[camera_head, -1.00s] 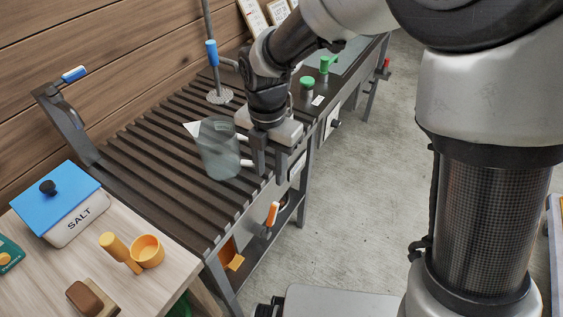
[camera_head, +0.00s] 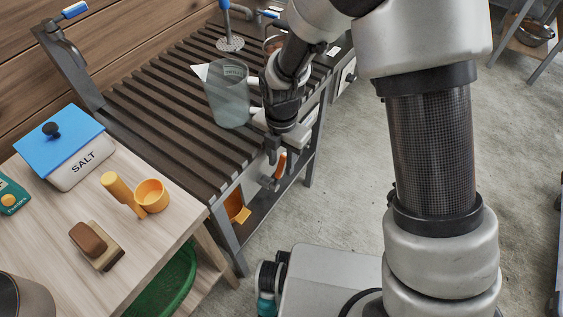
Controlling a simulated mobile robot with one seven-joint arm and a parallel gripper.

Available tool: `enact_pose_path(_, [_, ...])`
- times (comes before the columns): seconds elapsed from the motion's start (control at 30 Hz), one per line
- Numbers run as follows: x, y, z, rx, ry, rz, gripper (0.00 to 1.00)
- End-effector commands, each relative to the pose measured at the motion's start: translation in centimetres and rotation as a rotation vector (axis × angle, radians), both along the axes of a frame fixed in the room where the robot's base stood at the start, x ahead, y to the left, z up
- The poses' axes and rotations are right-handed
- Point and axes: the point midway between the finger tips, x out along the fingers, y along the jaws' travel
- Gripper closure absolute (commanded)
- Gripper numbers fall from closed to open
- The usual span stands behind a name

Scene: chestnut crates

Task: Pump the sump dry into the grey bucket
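My gripper (camera_head: 276,152) hangs at the front edge of a dark slatted bench, just above an orange-handled lever (camera_head: 280,166). From this angle I cannot tell whether its fingers are apart or whether they touch the handle. A translucent grey jug (camera_head: 229,98) with a white spout stands upright on the slats, left of my gripper. A blue-handled lever (camera_head: 74,10) is mounted at the bench's back left. I cannot make out a sump, and no thing in view is clearly the grey bucket. A dark round vessel (camera_head: 22,297) is cut off at the lower left.
The slatted bench (camera_head: 165,105) runs along a plank wall. A rod with a perforated foot (camera_head: 230,43) stands behind the jug. Concrete floor lies open to the right.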

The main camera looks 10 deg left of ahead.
Motion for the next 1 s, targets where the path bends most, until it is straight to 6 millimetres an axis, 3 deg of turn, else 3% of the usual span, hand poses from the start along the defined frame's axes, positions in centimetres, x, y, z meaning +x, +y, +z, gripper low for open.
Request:
enact_pose_path(0.3, [0.0,0.0,-0.2,0.000,0.000,-0.001,0.69])
enact_pose_path(0.5, [0.0,0.0,-0.2,0.000,0.000,-0.001,1.00])
enact_pose_path(0.77, [0.1,-0.1,-0.2,0.001,0.008,-0.003,1.00])
enact_pose_path(1.0, [1.1,-0.6,-0.6,0.044,0.119,-0.009,1.00])
